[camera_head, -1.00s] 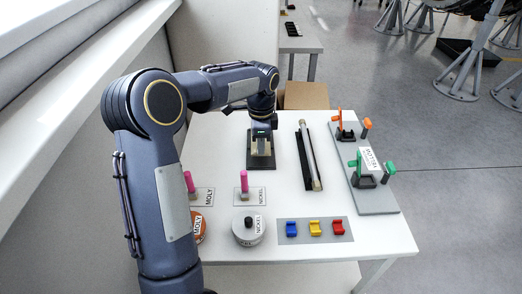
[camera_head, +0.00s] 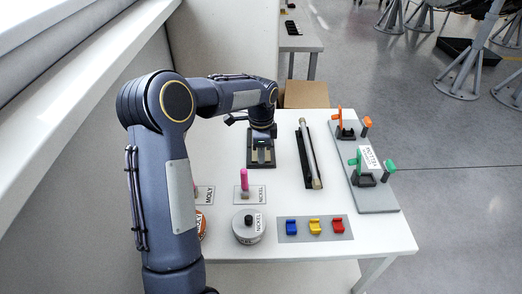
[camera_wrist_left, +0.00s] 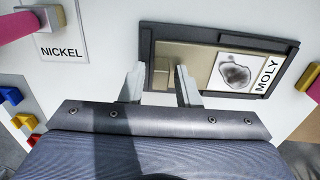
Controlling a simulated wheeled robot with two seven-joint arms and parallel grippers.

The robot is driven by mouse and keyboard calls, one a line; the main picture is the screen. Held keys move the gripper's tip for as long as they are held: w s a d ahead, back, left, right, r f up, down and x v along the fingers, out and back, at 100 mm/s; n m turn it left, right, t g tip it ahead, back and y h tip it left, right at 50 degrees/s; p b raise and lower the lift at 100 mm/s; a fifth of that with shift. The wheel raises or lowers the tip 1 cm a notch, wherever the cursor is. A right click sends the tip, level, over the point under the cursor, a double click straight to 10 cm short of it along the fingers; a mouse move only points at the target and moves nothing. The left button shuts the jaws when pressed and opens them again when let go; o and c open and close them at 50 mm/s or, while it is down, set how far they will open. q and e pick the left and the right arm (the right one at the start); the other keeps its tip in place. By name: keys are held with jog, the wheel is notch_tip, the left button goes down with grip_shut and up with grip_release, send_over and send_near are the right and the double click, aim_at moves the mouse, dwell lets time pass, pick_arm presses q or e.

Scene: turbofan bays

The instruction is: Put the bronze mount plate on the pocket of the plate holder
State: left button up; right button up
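The plate holder (camera_head: 262,165) is a dark, rectangular frame on the white table. In the left wrist view its dark rim (camera_wrist_left: 275,43) surrounds a flat tan-bronze surface (camera_wrist_left: 195,58), which looks like the bronze mount plate lying in the pocket. I cannot tell how fully it is seated. A small tan block (camera_wrist_left: 162,73) stands up from that surface. A MOLY label with a grey picture (camera_wrist_left: 238,72) is at the right end. My left gripper (camera_wrist_left: 161,70) is open, its two fingers apart on either side of the block, apparently not touching it. My right gripper is not in view.
A long rod in a black rack (camera_head: 310,155) lies right of the holder. A grey board (camera_head: 375,200) with orange and green clamps stands farther right. Pink-handled pieces (camera_head: 244,180), a NICKEL tin (camera_head: 247,228) and a tray of coloured blocks (camera_head: 290,239) are nearer.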

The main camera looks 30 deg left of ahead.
pick_arm(q)
jog(key=shift+o, duration=0.6)
jog(key=shift+r, duration=0.15)
notch_tip(320, 180, up, 12)
jog(key=shift+p, duration=0.4)
